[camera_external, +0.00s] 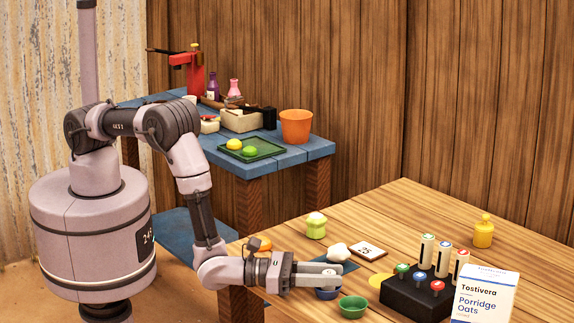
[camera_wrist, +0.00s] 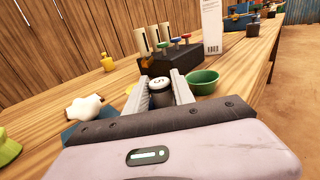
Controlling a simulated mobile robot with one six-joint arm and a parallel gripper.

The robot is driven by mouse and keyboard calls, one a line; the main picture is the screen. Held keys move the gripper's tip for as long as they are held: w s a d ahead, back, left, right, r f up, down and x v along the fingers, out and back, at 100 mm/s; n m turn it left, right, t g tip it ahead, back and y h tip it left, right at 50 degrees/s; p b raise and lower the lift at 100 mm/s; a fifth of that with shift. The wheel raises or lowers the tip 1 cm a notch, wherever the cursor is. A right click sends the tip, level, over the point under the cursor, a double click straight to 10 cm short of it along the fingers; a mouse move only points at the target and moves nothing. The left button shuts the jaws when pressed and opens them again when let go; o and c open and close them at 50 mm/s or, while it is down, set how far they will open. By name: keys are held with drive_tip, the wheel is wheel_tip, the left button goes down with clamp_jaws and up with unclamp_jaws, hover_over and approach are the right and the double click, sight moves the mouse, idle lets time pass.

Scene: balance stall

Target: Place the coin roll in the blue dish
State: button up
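The coin roll (camera_wrist: 160,84), a dark short cylinder with a pale marked top, is upright between the fingers of my gripper (camera_wrist: 165,92) in the wrist view. The fingers appear to touch it on both sides.
A black block (camera_external: 415,298) with colored knobs and white cylinders, and an oats box (camera_external: 484,296), stand further right.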

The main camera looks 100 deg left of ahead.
drive_tip(key=shift+o, duration=1.3)
